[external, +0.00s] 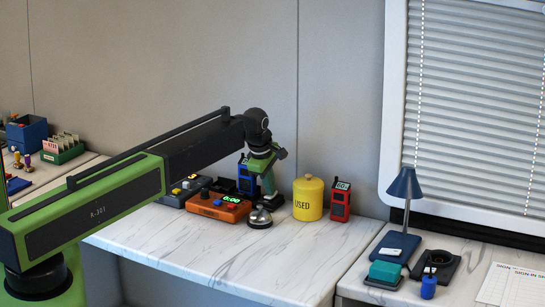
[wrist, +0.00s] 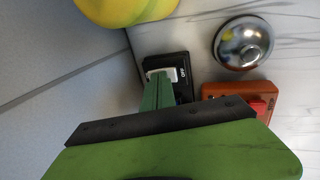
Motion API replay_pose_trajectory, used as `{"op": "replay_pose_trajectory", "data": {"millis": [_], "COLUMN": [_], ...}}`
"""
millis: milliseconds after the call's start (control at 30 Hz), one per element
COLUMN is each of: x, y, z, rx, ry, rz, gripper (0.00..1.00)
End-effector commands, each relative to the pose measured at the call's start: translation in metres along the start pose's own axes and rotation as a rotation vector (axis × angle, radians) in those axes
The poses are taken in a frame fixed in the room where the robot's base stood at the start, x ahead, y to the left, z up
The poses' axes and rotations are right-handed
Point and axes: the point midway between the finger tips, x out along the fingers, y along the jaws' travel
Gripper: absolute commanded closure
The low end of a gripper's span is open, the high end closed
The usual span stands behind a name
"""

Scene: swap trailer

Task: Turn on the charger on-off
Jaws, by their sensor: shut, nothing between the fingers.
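In the wrist view a small black box (wrist: 184,88) with a pale switch plate and the word OFF appears to be the charger's on-off. My gripper (wrist: 160,78) is shut and empty. Its fingertips are over the left part of the pale plate and hide some of it. I cannot tell whether they touch it. In the external view my gripper (external: 269,197) points down behind the silver bell, and the black box is not clearly visible there.
An orange box (external: 219,206) with a lit display and a silver bell (external: 260,218) stand close in front. A yellow canister marked USED (external: 307,198) and a red handset (external: 340,202) are to the right. A blue handset (external: 244,178) is left. The counter's front is clear.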

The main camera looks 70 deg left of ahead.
Motion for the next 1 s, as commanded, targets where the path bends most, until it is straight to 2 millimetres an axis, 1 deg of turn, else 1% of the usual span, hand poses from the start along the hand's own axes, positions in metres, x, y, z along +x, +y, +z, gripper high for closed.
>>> {"op": "replay_pose_trajectory", "data": {"millis": [167, 267, 600, 700, 833, 1000], "x": [-0.017, -0.035, -0.116, -0.134, -0.142, -0.14], "y": [0.001, 0.002, 0.002, 0.002, 0.0, -0.001], "z": [0.0, 0.0, 0.0, 0.0, 0.0, 0.0], "rx": [0.0, 0.0, 0.0, 0.0, 0.0, 0.0], "ry": [0.0, 0.0, 0.0, 0.0, 0.0, 0.0], "rz": [0.0, 0.0, 0.0, 0.0, 0.0, 0.0], "gripper": [1.0, 1.0, 1.0, 1.0, 1.0, 1.0]}}
